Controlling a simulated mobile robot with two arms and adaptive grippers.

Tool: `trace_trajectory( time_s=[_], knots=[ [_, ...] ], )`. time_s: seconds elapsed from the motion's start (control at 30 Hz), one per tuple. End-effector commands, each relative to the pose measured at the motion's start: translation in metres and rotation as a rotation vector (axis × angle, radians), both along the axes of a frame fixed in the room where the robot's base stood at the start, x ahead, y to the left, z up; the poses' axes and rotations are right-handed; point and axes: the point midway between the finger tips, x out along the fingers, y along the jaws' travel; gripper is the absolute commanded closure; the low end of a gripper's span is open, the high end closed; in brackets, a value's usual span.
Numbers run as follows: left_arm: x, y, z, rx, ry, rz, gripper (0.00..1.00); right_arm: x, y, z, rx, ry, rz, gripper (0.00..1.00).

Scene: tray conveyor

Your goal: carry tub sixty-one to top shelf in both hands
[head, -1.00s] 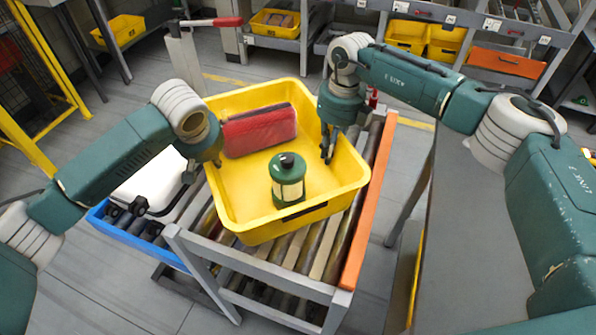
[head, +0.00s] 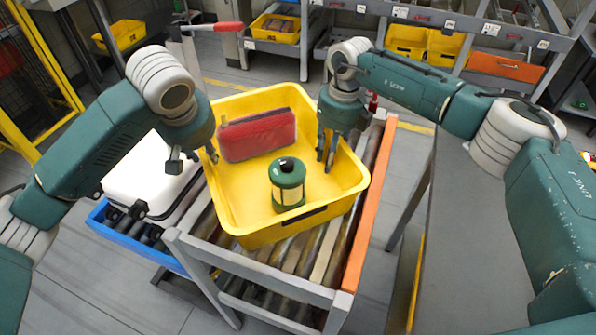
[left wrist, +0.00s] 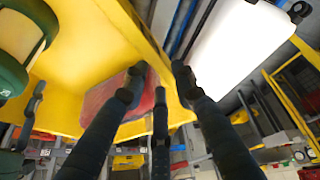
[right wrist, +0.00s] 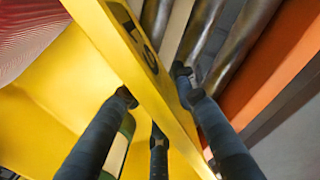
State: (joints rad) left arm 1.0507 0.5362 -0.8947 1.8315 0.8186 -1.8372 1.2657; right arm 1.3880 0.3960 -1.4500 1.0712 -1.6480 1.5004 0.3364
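The yellow tub (head: 252,236) sits on a roller conveyor; its number is not readable. It holds a red case (head: 257,136) and a green lantern-like canister (head: 288,184) with a pale band. My left gripper (head: 193,163) is open at the tub's left wall. In the left wrist view its fingers (left wrist: 158,84) lie either side of the tub rim (left wrist: 150,40). My right gripper (head: 326,160) is open at the right wall. In the right wrist view its fingers (right wrist: 155,88) lie on both sides of the yellow wall (right wrist: 118,40). Neither is closed on the rim.
An orange rail (head: 369,210) edges the conveyor on the right. A blue tray (head: 135,238) with a white case (head: 150,180) stands at the left. Racks with yellow bins (head: 405,40) stand behind. A grey bench top (head: 470,240) is at the right.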

Motion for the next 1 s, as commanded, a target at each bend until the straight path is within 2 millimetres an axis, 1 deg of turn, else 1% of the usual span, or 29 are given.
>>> trace_trajectory(
  time_s=[0.03,0.13,0.27,0.37,0.47,0.7,0.8,0.9,1.0],
  knots=[
    [-0.003,-0.001,0.008,-0.001,-0.003,-0.001,0.73,0.000,0.000,0.000,0.000,0.000,0.000,0.73],
    [-0.008,-0.001,0.019,-0.001,0.001,-0.001,0.73,0.000,0.000,0.000,0.000,0.000,0.000,0.73],
    [-0.011,-0.001,0.026,0.000,0.000,-0.001,0.73,0.000,0.000,0.002,0.000,-0.001,0.000,0.73],
    [-0.012,-0.001,0.027,0.000,0.000,-0.001,0.73,0.001,-0.001,0.011,0.000,-0.002,0.000,0.73],
    [-0.012,-0.001,0.027,0.000,0.001,-0.001,0.73,0.002,-0.003,0.028,0.000,-0.004,0.000,0.73],
    [-0.012,-0.001,0.026,0.001,0.001,-0.001,0.73,0.004,-0.008,0.079,0.000,-0.004,0.000,0.73],
    [-0.012,-0.001,0.026,0.001,0.001,0.000,0.73,0.004,-0.009,0.097,0.001,-0.002,0.000,0.73],
    [-0.012,-0.001,0.026,0.001,0.001,0.000,0.73,0.004,-0.011,0.110,0.000,-0.001,-0.001,0.73],
    [-0.012,-0.001,0.026,0.001,0.001,0.000,0.73,0.004,-0.011,0.116,0.000,-0.001,0.000,0.73]
  ],
)
